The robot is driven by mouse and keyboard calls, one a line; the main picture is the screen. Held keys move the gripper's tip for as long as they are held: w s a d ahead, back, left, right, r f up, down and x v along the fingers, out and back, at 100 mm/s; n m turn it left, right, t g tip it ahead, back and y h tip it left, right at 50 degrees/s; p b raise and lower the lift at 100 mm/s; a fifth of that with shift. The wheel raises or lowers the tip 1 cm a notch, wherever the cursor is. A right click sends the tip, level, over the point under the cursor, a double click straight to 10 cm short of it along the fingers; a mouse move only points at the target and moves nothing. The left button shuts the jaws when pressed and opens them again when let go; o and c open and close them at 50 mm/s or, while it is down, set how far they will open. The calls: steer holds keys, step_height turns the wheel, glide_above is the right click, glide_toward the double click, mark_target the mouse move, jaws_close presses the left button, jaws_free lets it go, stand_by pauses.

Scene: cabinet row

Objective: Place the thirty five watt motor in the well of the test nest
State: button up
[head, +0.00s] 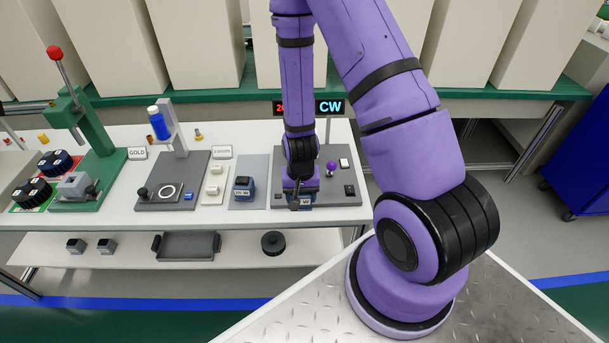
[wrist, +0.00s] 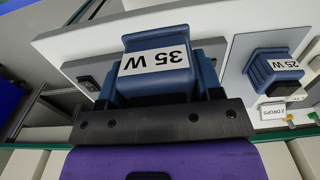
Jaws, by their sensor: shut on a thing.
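A blue motor (wrist: 155,85) with a white "35 W" label fills the middle of the wrist view, its label upside down there. My gripper (wrist: 160,98) is shut on it, with a dark finger on either side. In the head view, my gripper (head: 298,192) points down at the front left part of a grey test plate (head: 335,188), with the blue motor under it. The well of the test nest is hidden by gripper and motor. I cannot tell whether the motor is inside it or above it.
A similar blue motor (head: 243,187), labelled "25 W" in the wrist view (wrist: 274,67), stands on a grey plate to the left. A purple-knobbed lever (head: 331,168) stands close right of my gripper. A "CW" display (head: 330,107) rises behind. A grey tray (head: 188,245) is on the lower shelf.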

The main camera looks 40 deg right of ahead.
steer(key=w+d, duration=0.3)
steer(key=w, duration=0.1)
steer(key=w+d+f, duration=0.1)
steer(key=w+d, duration=0.2)
steer(key=w, duration=0.1)
steer(key=w+d, duration=0.4)
steer(key=shift+f, duration=2)
steer(key=shift+f, duration=0.1)
steer(key=o, duration=1.2)
steer(key=shift+o, duration=0.2)
